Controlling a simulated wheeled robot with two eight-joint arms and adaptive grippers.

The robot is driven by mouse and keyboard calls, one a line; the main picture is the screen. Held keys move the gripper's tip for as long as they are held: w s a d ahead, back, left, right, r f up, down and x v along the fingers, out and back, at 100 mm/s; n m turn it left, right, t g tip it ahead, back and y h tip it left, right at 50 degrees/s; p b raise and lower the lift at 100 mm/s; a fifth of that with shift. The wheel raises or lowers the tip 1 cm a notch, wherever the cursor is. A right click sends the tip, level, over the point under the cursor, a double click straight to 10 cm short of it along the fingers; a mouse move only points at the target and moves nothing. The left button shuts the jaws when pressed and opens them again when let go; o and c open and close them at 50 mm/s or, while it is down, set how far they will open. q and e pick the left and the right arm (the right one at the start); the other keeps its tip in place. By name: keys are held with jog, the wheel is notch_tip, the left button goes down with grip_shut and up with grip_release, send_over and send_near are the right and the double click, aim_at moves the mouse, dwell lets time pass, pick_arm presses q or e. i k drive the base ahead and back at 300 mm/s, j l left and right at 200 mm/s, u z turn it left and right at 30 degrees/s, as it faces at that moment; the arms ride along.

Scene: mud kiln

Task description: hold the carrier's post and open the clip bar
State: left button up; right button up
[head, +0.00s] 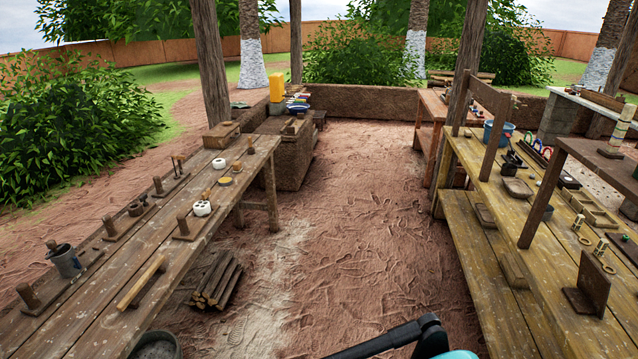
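Several wooden carriers, each a flat board with an upright post, lie on the left workbench. The nearest carrier (80,280) has a short post and a grey metal cup (66,262). Behind it is a carrier (118,232) with a dark ring-like piece (138,206). Farther back is a carrier (170,187) with thin upright pieces. Another carrier (184,232) near the bench's front edge has a post and a white piece with dark holes (202,208). I cannot tell which part is a clip bar. Neither gripper shows; only a black and teal part of my arm is at the bottom edge.
A loose wooden bar (142,283) lies on the left workbench (150,318). Bundled firewood (216,280) and a dark bucket (155,346) are on the ground beside it. A yellow-brown bench (520,290) with tools stands at right. The dirt aisle (365,230) between is clear.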

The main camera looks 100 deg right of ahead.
aim_at(207, 193)
jog(key=z, duration=2.65)
jog(key=i+l+u, duration=0.1)
jog(key=u, duration=0.25)
jog(key=i+l+u, duration=0.1)
jog(key=u, duration=0.3)
jog(key=i+l+u, duration=0.1)
jog(key=u, duration=0.25)
jog(key=i+l+u, duration=0.2)
jog(key=l, duration=0.35)
jog(key=i+l+u, duration=0.2)
jog(key=l, duration=0.4)
jog(key=l+u, duration=0.2)
jog(key=l, duration=0.4)
jog(key=i+l+u, duration=0.2)
jog(key=l, duration=0.4)
jog(key=k, duration=0.05)
